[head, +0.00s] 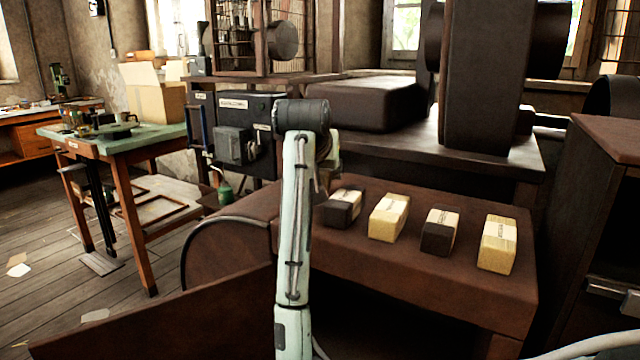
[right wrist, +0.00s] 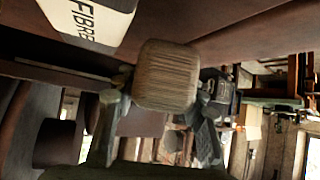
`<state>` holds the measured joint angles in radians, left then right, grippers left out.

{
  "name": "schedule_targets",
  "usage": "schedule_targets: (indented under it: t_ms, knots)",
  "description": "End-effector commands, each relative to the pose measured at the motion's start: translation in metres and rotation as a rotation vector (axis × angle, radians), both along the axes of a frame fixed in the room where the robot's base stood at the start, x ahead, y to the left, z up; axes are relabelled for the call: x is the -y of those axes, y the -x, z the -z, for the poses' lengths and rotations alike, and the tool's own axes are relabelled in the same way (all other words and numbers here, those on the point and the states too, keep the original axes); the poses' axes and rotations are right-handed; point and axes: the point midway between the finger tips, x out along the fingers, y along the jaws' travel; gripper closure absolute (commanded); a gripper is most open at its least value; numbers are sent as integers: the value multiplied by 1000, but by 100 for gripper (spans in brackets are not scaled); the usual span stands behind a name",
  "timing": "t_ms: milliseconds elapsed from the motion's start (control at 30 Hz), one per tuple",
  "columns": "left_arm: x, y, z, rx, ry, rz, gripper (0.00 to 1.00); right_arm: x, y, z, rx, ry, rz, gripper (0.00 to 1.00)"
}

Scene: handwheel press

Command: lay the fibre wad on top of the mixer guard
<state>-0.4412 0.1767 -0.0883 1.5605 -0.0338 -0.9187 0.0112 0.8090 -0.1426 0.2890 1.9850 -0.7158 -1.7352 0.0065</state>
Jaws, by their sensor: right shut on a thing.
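My right gripper (right wrist: 165,98) is shut on a tan, fine-grooved block, which I take for the fibre wad (right wrist: 167,72). The wad sits between the two fingers, its near face toward the wrist camera. In the head view my right arm rises through the middle, and the gripper (head: 328,162) is mostly hidden behind it, left of the row of blocks. The held wad cannot be made out there. No thing in view can be surely named as the mixer guard. My left gripper is not in view.
Dark and yellow labelled blocks, such as a yellow one (head: 389,217), stand in a row on a brown bench (head: 420,290). A pale block marked FIBRE (right wrist: 90,18) shows in the wrist view. Behind stand a dark machine (head: 490,80) and control boxes (head: 235,125). A green-topped table (head: 125,140) is left.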

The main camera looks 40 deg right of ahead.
Motion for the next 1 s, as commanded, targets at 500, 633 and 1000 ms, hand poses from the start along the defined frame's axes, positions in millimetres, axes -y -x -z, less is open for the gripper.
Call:
schedule_targets:
  t_ms: [500, 633, 1000]
  knots:
    - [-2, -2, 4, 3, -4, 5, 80, 0, 0, 26, 0, 0, 0, 87]
    - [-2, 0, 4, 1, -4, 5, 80, 0, 0, 27, 1, -1, 1, 56]
    - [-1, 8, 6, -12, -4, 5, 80, 0, 0, 25, 1, 0, 1, 51]
